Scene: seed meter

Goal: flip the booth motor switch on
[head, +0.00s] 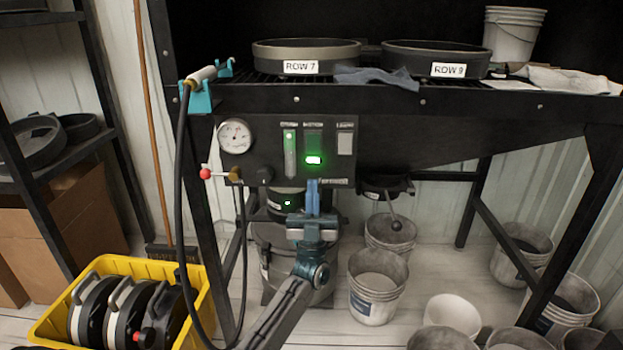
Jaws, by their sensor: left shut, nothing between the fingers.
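The dark switch panel (264,143) hangs under the front edge of the black bench. It holds a pressure gauge (234,137) and several switches. The middle one, the motor switch (313,142), has a lit green lamp low on it. The switch left of it (290,150) also looks green, and the pale switch at right (345,143) is unlit. My left gripper (313,186) is shut and empty, its blue fingertips pointing up just below the motor switch. Whether the fingertips touch the panel I cannot tell. My right gripper is out of view.
Two round pans, ROW 7 (307,57) and ROW 9 (436,60), sit on the bench with a blue cloth (377,78). A red-knobbed valve (205,174) and black hose (181,220) are left of the panel. A yellow crate (70,292) and several buckets stand on the floor.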

